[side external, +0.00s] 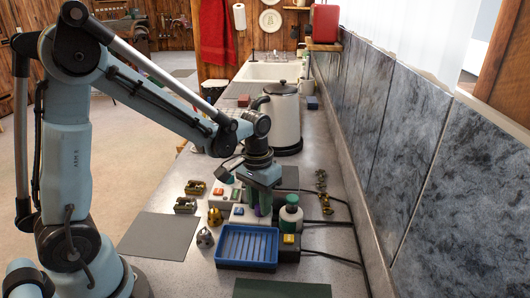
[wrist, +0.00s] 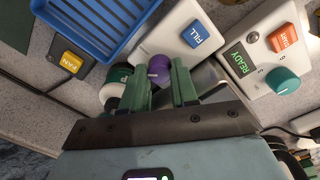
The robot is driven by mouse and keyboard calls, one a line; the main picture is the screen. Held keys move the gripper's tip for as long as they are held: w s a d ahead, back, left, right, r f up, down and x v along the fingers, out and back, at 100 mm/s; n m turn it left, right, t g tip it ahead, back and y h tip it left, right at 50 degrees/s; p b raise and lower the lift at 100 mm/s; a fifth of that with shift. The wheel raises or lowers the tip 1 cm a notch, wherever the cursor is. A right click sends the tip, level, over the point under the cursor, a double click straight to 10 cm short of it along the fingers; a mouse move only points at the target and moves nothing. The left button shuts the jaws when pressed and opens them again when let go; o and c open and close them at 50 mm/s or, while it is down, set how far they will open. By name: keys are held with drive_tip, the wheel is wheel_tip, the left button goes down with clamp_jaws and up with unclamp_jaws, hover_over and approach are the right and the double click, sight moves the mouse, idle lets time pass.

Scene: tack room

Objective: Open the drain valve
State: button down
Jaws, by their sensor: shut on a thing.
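A purple knob (wrist: 159,69) with a pale pointer line sits at the edge of a white control box (wrist: 183,33) that has a blue FILL button (wrist: 195,34). My gripper (wrist: 160,88) has its two green fingers on either side of the knob and is shut on it. No drain label is readable, so I cannot tell for certain that this knob is the drain valve.
Another white box with a READY display (wrist: 239,59), an orange button (wrist: 284,38) and a teal knob (wrist: 282,81) stands alongside. A blue ridged tray (side external: 247,264), a yellow-button box (side external: 289,252) and a green-capped white bottle (side external: 290,218) are close by. A kettle (side external: 284,122) stands behind.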

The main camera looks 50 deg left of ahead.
drive_tip(key=m, duration=0.4)
drive_tip(key=shift+m, duration=2.3)
drive_tip(key=c, duration=0.9)
unclamp_jaws()
drive_tip(key=shift+o, duration=0.2)
drive_tip(key=shift+w, duration=0.1)
drive_tip(key=shift+a+r, duration=0.1)
drive_tip(key=shift+r, duration=3.9)
